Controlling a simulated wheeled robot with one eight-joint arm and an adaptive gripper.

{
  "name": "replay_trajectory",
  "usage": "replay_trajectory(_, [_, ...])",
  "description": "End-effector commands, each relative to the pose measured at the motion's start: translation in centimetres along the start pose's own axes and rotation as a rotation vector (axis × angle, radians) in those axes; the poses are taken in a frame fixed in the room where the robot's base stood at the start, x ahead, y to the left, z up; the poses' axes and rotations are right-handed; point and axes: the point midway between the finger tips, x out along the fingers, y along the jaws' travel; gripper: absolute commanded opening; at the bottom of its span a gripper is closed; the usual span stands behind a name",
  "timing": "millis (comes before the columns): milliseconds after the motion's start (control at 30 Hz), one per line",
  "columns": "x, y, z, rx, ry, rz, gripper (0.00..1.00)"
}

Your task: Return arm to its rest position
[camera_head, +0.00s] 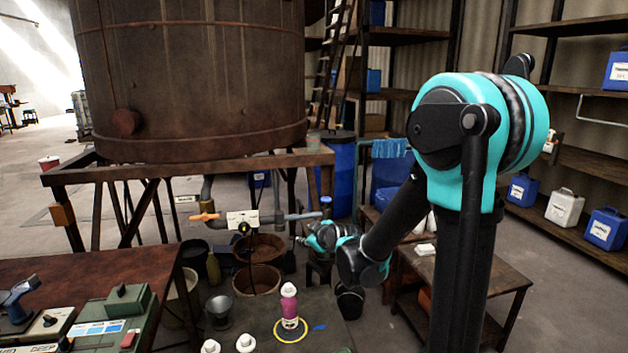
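My arm reaches from its black column, over a teal shoulder joint, down and left toward the pipework under the large brown vat (190,70). My gripper (301,240) is at the far end of the arm, small and dark, in front of the pipe and right of the white label plate (243,221). I cannot tell whether its fingers are open or shut, or whether they touch anything. No held object can be made out.
A pink bottle (289,309) stands inside a yellow ring. A valve with an orange handle (204,217) is on the pipe. Buckets (257,279) stand below. A low wooden table (480,275) is beside my arm; a control panel (105,325) is at left.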

Motion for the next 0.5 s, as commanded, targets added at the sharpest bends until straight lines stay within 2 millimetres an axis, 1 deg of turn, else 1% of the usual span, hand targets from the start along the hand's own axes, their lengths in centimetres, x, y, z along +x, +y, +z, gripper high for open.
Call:
replay_trajectory(33, [-2.0, 0.1, 2.1, 0.058, -0.056, -0.013, 0.37])
replay_trajectory(133, [-5.7, -0.3, 6.2, 0.190, -0.175, -0.036, 0.37])
replay_trajectory(167, [-6.9, -0.5, 7.5, 0.231, -0.212, -0.040, 0.37])
replay_trajectory(200, [-8.5, -0.9, 9.2, 0.286, -0.263, -0.043, 0.37])
replay_trajectory(267, [-10.9, -1.5, 11.7, 0.371, -0.339, -0.042, 0.37])
replay_trajectory(300, [-12.6, -2.1, 13.3, 0.430, -0.391, -0.038, 0.37])
replay_trajectory(367, [-15.2, -3.0, 15.8, 0.516, -0.470, -0.028, 0.37])
replay_trajectory(400, [-16.8, -3.7, 17.3, 0.572, -0.520, -0.017, 0.37])
replay_trajectory(500, [-20.5, -5.4, 20.7, 0.700, -0.635, 0.015, 0.37])
